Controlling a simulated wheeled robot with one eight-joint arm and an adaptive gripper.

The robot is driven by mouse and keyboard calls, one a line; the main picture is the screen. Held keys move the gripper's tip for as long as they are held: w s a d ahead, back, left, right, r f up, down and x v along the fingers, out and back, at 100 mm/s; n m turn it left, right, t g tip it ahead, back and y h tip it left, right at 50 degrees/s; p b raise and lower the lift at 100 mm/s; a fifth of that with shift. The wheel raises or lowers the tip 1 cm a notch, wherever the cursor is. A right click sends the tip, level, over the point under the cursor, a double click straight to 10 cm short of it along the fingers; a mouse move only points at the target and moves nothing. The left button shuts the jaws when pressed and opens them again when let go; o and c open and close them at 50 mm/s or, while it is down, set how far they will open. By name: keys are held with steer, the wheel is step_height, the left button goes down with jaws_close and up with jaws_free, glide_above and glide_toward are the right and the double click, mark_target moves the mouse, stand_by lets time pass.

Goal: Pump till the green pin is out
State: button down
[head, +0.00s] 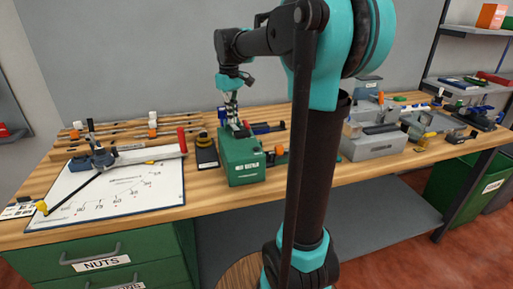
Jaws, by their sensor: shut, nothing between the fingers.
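A green box-shaped dispenser (242,160) with a white label on its front stands on the wooden workbench, near the middle. My gripper (233,122) points down over the top of the dispenser and is shut with nothing visible in it. I cannot tell whether its fingertips touch the dispenser's top. A dark and red part and a blue part lie just behind and to the right of the dispenser. I cannot make out a green pin at this size, and the pump part is hidden or too small to tell.
A whiteboard sheet (115,197) with tools and a red-handled lever lies on the left. A black and yellow device (206,154) stands just left of the dispenser. A grey metal box (372,142) is to the right, beyond my arm. A green bin (465,178) stands at far right.

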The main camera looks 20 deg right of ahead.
steer(key=shift+f, duration=0.15)
stand_by(0.8)
stand_by(0.4)
steer(key=shift+s+f, duration=0.2)
steer(key=shift+f, duration=0.45)
steer(key=shift+r, duration=0.1)
steer(key=shift+w+r, duration=0.2)
steer(key=shift+r, duration=0.5)
steer(key=shift+f, duration=0.1)
